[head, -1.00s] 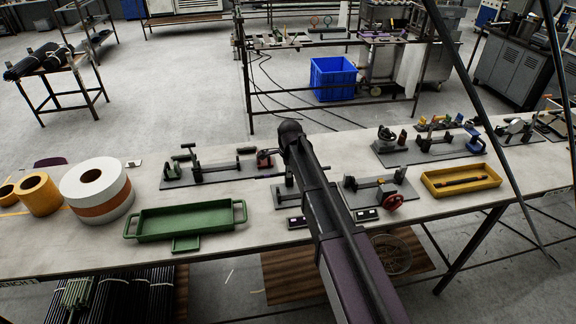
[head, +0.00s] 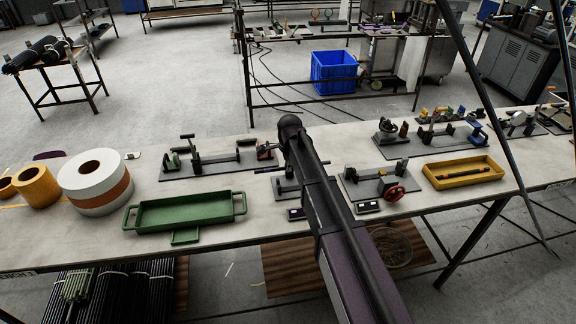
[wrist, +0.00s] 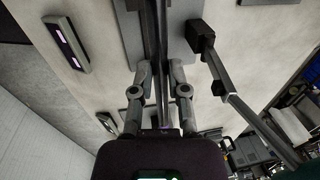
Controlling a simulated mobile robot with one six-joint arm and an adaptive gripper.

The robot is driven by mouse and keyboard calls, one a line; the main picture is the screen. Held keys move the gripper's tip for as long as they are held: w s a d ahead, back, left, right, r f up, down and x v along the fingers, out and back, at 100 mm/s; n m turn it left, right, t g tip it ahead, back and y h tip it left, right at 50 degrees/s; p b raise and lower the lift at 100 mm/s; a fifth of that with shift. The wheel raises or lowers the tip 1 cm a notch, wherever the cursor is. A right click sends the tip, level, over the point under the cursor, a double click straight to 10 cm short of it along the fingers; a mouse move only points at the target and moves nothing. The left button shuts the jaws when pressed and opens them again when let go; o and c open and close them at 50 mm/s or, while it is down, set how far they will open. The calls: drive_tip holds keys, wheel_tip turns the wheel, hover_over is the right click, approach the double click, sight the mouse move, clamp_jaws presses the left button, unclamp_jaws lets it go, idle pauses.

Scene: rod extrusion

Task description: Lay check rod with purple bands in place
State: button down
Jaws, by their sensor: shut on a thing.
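My gripper (wrist: 159,76) is in the middle of the wrist view, its two fingers closed on the check rod (wrist: 157,40), a thin dark bar that runs up the picture between them. In the head view my own arm hides the gripper; a short dark, purplish length (head: 268,170), seemingly of the rod, shows left of the arm. I cannot make out separate purple bands. A grey plate fixture (head: 286,187) with small uprights lies on the table beside and partly behind my arm. I cannot tell whether the rod touches it.
Another fixture (head: 216,171) stands to the left, and one with a red handwheel (head: 392,192) to the right. A green tray (head: 185,212) sits at the front left. A yellow tray (head: 463,172) holding a dark rod is at the right. Small display boxes lie near the front edge.

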drive_tip(key=shift+f+b, duration=3.05)
drive_tip(key=shift+f, duration=0.25)
drive_tip(key=c, duration=0.6)
unclamp_jaws()
drive_tip(key=shift+o, duration=0.2)
drive_tip(key=shift+r, duration=0.2)
wheel_tip(320, 180, up, 8)
drive_tip(key=p, duration=0.8)
drive_tip(key=shift+r+p, duration=0.15)
drive_tip(key=shift+p, duration=0.2)
drive_tip(key=shift+d, duration=0.1)
